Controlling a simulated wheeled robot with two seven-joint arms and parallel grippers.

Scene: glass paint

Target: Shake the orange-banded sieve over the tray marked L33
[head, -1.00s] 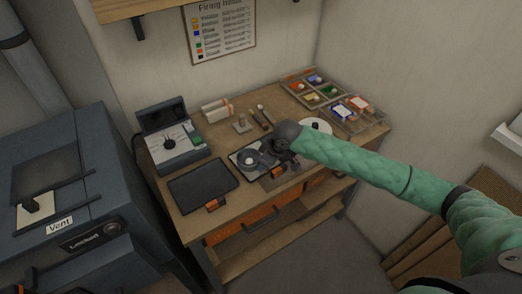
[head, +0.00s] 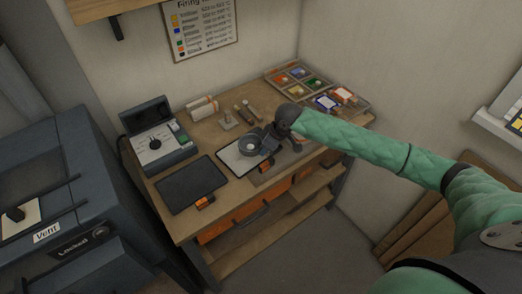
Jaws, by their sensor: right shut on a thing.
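My right gripper (head: 266,140) is shut on a small round grey sieve (head: 249,146) and holds it over the back right part of a shallow tray. No orange band can be made out on the sieve at this size. This tray (head: 229,163) has a pale, whitish surface and an orange tag (head: 265,167) at its front right. A second, dark tray (head: 190,184) lies to its left, with an orange tag (head: 205,202) at its front edge. The writing on both tags is too small to read. My left gripper is out of view.
A grey device with a dial (head: 158,143) stands at the bench's back left. Pale rolls (head: 202,107) and small tools (head: 243,112) lie behind the trays. A sectioned box of colours (head: 296,80) is at the back right. A dark kiln (head: 55,190) stands left.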

